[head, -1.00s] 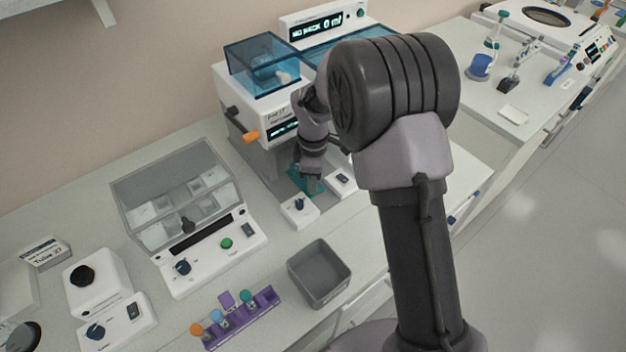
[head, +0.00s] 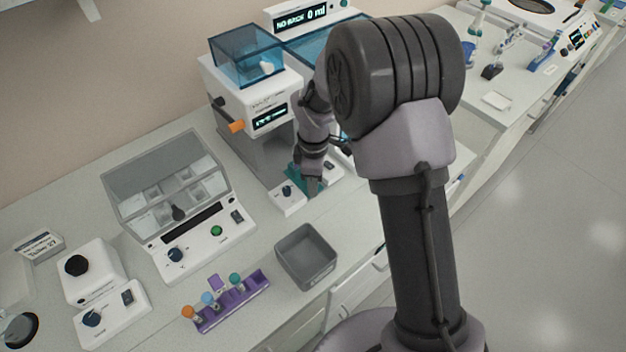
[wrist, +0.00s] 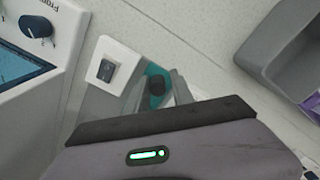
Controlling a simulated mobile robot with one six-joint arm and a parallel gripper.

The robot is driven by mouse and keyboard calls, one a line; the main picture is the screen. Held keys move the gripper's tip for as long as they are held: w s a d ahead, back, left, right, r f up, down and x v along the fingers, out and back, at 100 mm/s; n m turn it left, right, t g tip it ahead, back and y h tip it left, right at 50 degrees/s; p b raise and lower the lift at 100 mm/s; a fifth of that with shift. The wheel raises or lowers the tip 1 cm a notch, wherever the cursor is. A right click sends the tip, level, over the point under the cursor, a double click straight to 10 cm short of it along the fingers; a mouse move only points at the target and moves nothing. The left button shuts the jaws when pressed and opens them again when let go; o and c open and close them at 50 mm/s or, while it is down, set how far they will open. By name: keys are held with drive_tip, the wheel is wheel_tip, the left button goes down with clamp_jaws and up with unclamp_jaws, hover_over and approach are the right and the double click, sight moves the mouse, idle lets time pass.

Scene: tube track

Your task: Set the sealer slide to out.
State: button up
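The sealer (head: 262,130) is a white and grey machine with a blue clear cover and an orange lever. Its teal slide (head: 303,182) sticks out low at the front, between two small white control panels. In the wrist view the teal slide (wrist: 152,69) carries a black knob (wrist: 156,88). My gripper (head: 311,181) reaches down over the slide in the head view. In the wrist view its grey fingers stand on either side of the knob and appear shut on it, though the contact is partly hidden by my gripper's body.
A grey bin (head: 306,256) and a purple tube rack (head: 231,301) stand on the bench in front. A clear-lidded device (head: 176,205) stands to the left. Clear bench lies between the bin and the sealer's panels.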

drive_tip(key=shift+w+r, duration=0.1)
drive_tip(key=shift+r, duration=0.25)
wheel_tip(320, 180, up, 17)
drive_tip(key=p, duration=0.5)
drive_tip(key=shift+f, duration=0.15)
drive_tip(key=s+d+m+t+b, duration=0.1)
drive_tip(key=s+m+t+b, duration=0.1)
drive_tip(key=s+m, duration=0.4)
drive_tip(key=s+d+r+m+t+y+b, duration=0.1)
drive_tip(key=s+m+b, duration=0.4)
drive_tip(key=s, duration=0.5)
drive_tip(key=s+d+r+m+t+y+b, duration=0.1)
drive_tip(key=s+d+m+t+b, duration=0.1)
drive_tip(key=s+m, duration=0.6)
drive_tip(key=shift+s+d+m+t+b, duration=0.15)
drive_tip(key=shift+d+m+t+b, duration=0.25)
drive_tip(key=shift+d+m+b, duration=0.2)
